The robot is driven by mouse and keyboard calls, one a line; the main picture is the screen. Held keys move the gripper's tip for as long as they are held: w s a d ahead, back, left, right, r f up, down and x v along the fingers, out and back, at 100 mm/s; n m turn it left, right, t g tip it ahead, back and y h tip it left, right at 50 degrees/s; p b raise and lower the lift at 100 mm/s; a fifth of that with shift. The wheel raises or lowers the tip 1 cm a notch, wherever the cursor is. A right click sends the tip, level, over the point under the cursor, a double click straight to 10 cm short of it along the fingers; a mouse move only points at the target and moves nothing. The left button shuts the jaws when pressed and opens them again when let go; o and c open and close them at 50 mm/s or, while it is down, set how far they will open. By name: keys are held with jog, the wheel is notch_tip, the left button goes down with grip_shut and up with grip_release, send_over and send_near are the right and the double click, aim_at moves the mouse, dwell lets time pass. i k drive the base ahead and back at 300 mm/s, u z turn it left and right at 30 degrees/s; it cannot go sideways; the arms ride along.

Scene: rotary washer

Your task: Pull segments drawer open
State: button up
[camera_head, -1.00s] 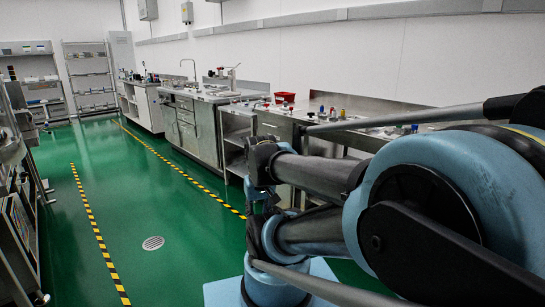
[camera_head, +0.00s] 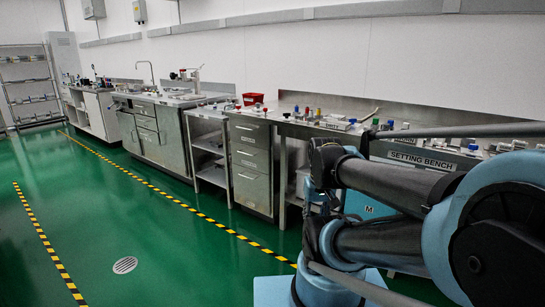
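A metal drawer unit (camera_head: 252,168) stands left of centre, its front facing the aisle. It has several stacked drawers, each with a small dark label too small to read, so I cannot tell which one is the segments drawer. All its drawers look shut. My folded blue and dark arm (camera_head: 400,195) fills the right side of the view. My gripper is not seen.
An open shelf unit (camera_head: 208,158) and a sink cabinet (camera_head: 155,135) stand left of the drawers. The setting bench (camera_head: 420,158) is partly hidden behind my arm. A red tub (camera_head: 253,98) sits on the worktop. The green floor (camera_head: 130,225) is clear in front.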

aim_at(257, 158)
jog(key=z, duration=0.15)
jog(key=i, duration=1)
jog(key=u, duration=0.05)
